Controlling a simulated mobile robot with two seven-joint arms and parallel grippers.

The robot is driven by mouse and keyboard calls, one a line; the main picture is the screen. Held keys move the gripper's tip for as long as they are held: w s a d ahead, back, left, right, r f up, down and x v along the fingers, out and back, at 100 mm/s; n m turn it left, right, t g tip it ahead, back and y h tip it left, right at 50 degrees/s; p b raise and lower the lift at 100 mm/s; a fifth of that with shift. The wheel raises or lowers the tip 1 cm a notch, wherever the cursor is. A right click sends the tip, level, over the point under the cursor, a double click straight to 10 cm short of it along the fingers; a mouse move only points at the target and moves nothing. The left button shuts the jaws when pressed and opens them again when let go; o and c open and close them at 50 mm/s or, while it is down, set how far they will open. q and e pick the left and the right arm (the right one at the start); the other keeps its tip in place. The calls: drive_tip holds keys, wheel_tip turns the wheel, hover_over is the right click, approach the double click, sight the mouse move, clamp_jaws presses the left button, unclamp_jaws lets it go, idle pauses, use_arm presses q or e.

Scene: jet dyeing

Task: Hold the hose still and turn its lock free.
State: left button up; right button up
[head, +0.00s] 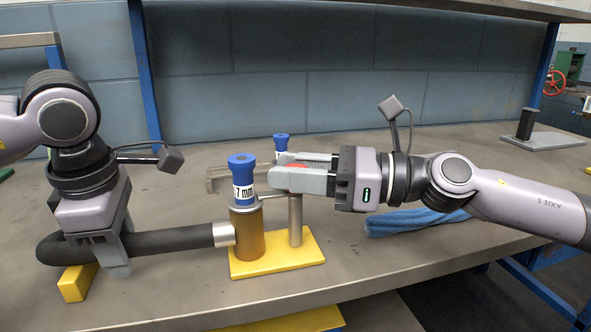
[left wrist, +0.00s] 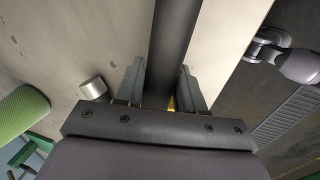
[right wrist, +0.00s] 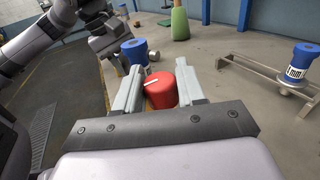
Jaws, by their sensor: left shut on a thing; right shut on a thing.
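A black hose (head: 170,240) runs along the bench to a silver collar (head: 223,234) on a brass cylinder (head: 250,240). A red knob (right wrist: 162,88) with a white mark, apparently the lock, sits between the fingers of my right gripper (right wrist: 158,85). The right gripper is shut on the red knob; in the head view its fingers mostly hide it.
A yellow block (head: 77,283) is under the hose at the left. Another blue-topped piece (head: 281,142) stands behind on a metal rack (head: 222,178). A folded blue cloth (head: 410,222) lies right of the base, below my right arm.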

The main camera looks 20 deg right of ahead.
drive_tip(key=shift+a+m+t+h, duration=0.15)
drive_tip(key=shift+m+t+h, duration=0.25)
drive_tip(key=shift+t, duration=0.2)
drive_tip(key=shift+s+a+r+m+t+h, duration=0.15)
drive_tip(key=shift+m+t+h, duration=0.1)
drive_tip(key=shift+m+t, duration=0.15)
drive_tip(key=shift+s+a+m+t+h, duration=0.15)
drive_tip(key=shift+m+t+h, duration=0.15)
drive_tip(key=shift+t, duration=0.2)
drive_tip(key=shift+w+d+m+t+h, duration=0.15)
drive_tip(key=shift+d+m+t+h, duration=0.05)
drive_tip(key=shift+m+t+h, duration=0.8)
drive_tip(key=m+t+h, duration=0.2)
drive_tip(key=h, duration=0.1)
drive_tip(key=m+t+h, duration=0.1)
drive_tip(key=h, duration=0.1)
drive_tip(key=shift+f+m+t, duration=0.25)
drive_tip(key=shift+m+t, duration=0.05)
drive_tip(key=shift+m, duration=0.1)
drive_tip(key=m+h, duration=0.2)
drive_tip(key=m+t+h, duration=0.1)
drive_tip(key=h, duration=0.2)
drive_tip(key=shift+w+d+m+t+h, duration=0.1)
drive_tip(key=shift+m+t+h, duration=0.2)
drive_tip(key=shift+m+h, duration=0.1)
drive_tip(key=shift+r+m+h, duration=0.1)
drive_tip(key=shift+m+h, duration=1.3)
drive_tip(key=shift+h, duration=0.75)
drive_tip(key=shift+d+h, duration=0.1)
drive_tip(key=shift+h, duration=0.2)
